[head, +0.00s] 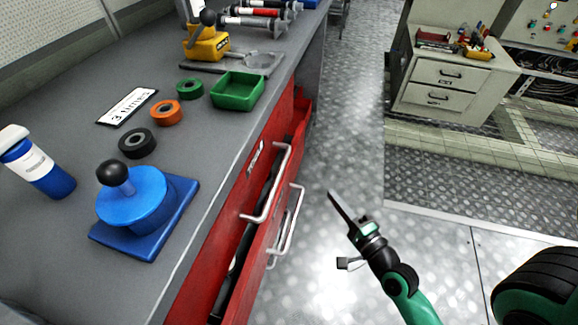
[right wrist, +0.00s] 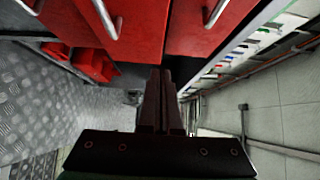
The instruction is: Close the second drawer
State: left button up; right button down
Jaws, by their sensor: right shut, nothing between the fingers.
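The red drawer unit is under the front edge of the grey workbench in the head view. A red drawer (head: 262,243) stands pulled out, with dark contents showing in the gap behind its front. Two silver bar handles, an upper one (head: 275,185) and a lower one (head: 291,225), stick out from the fronts. I cannot tell for sure which drawer is the second. My right gripper (head: 334,197) is shut and empty, to the right of the handles and apart from them. In the right wrist view its closed fingers (right wrist: 161,72) point toward red drawer fronts (right wrist: 145,28). My left gripper is out of view.
Another red drawer or bin (head: 301,112) stands out farther along the bench. The benchtop (head: 215,150) holds a blue round device (head: 133,203), tape rolls and a green tray (head: 238,92). The metal floor (head: 340,140) beside the drawers is clear. A cabinet (head: 440,85) stands at the back right.

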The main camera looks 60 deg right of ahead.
send_near(292, 159)
jog(key=x, duration=0.3)
jog(key=f+p+x, duration=0.1)
jog(key=x, duration=0.1)
jog(key=shift+d, duration=0.55)
jog(key=shift+w+r, duration=0.2)
jog(key=shift+w, duration=0.2)
